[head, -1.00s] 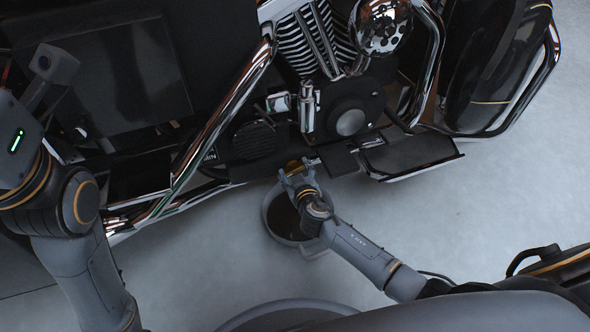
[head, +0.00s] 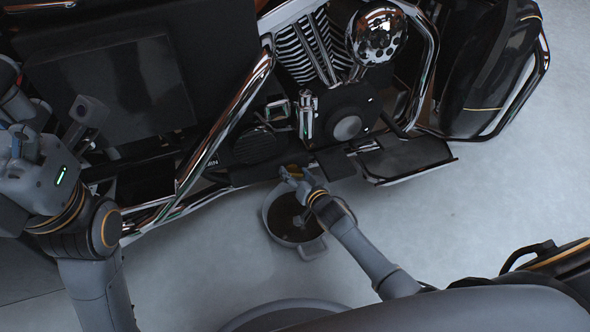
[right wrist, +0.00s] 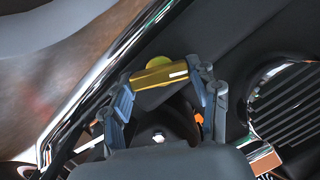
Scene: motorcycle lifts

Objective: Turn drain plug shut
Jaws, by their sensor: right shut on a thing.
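The drain plug (right wrist: 160,75) is a brass-yellow piece, lying across between my fingertips in the right wrist view. I cannot tell how far the plug is screwed in.
A round grey drain pan (head: 318,245) with a dark inside stands on the floor below my right gripper. The motorcycle (head: 345,125) fills the top, with a chrome tube (head: 232,115) left of the plug and a footboard (head: 405,157) to the right. Pale floor (head: 480,215) is clear at right.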

